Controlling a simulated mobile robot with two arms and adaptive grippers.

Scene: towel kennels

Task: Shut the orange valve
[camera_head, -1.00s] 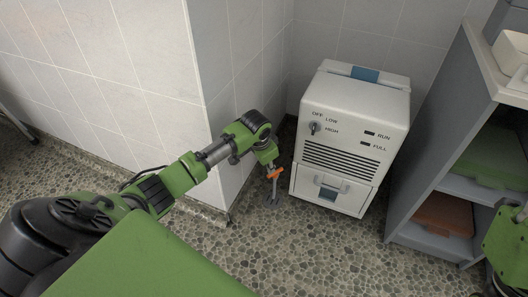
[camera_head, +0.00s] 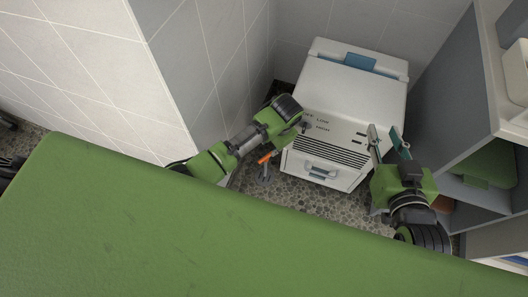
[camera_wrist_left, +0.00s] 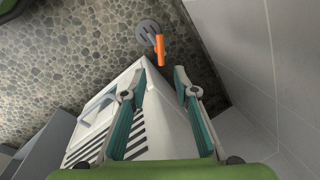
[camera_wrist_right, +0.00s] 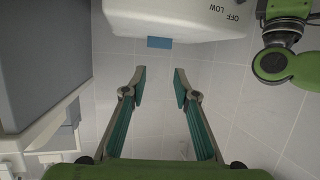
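The orange valve handle (camera_head: 265,159) sits on a short grey pipe rising from the pebbled floor, left of the white machine. In the left wrist view the orange handle (camera_wrist_left: 161,50) is a bar beside the round grey floor fitting (camera_wrist_left: 147,30). My left gripper (camera_wrist_left: 160,70) is open and empty, with the handle just beyond its fingertips; I cannot tell whether they touch. Its fingers are hidden in the head view. My right gripper (camera_head: 384,133) is open and empty in front of the machine's right side; it also shows in the right wrist view (camera_wrist_right: 159,71).
The white machine (camera_head: 350,95) with a dial, vent slats and a drawer stands in the corner. A tiled wall corner (camera_head: 200,70) is close to my left arm. A grey shelf unit (camera_head: 440,100) stands close on the right.

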